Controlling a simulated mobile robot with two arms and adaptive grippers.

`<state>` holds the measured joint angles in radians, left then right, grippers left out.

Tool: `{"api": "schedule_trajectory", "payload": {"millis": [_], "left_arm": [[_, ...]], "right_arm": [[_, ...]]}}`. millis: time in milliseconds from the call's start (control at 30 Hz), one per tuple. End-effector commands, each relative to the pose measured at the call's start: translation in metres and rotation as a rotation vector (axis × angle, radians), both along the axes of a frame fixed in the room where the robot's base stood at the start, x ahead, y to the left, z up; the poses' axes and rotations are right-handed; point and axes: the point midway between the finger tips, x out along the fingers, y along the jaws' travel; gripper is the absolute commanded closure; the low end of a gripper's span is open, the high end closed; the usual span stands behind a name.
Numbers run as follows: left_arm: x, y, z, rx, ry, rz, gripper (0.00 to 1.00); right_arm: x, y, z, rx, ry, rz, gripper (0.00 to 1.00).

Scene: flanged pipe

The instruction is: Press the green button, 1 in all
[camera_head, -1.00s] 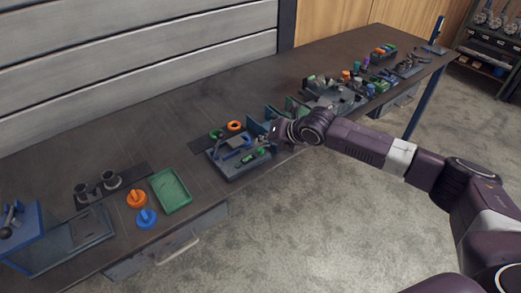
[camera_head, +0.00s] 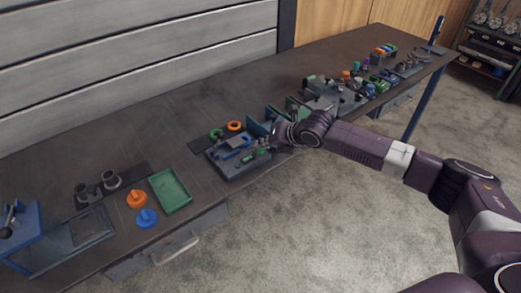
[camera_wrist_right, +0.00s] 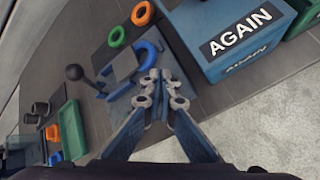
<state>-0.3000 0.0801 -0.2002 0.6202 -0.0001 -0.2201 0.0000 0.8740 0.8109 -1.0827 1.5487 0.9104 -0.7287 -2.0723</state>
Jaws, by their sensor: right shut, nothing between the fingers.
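The fixture plate (camera_head: 226,168) stands on the bench near its front edge, with a blue curved part on it. Small green parts (camera_head: 261,152) sit at its right side; I cannot tell for certain which is the green button. My right gripper (camera_head: 268,146) is shut and empty, with its tips at the right side of the plate, just by these green parts. In the right wrist view its fingertips (camera_wrist_right: 158,78) are together over the plate, beside the blue curved part (camera_wrist_right: 148,52). No green button shows there; the fingers may hide it. My left gripper is not in view.
A blue box marked AGAIN (camera_wrist_right: 213,66) stands close beside the gripper. A green ring (camera_head: 216,133) and an orange ring (camera_head: 234,126) lie behind the plate. A green tray (camera_head: 170,207), orange part (camera_head: 136,198) and blue part (camera_head: 147,217) are farther left. Bare bench lies between.

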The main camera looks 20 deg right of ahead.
Motion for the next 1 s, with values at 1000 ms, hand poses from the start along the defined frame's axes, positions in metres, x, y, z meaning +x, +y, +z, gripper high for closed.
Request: {"api": "schedule_trajectory", "payload": {"millis": [1000], "left_arm": [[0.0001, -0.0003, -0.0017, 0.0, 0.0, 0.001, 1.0]], "right_arm": [[-0.0006, 0.0004, -0.0085, 0.0, 0.002, 0.001, 1.0]]}}
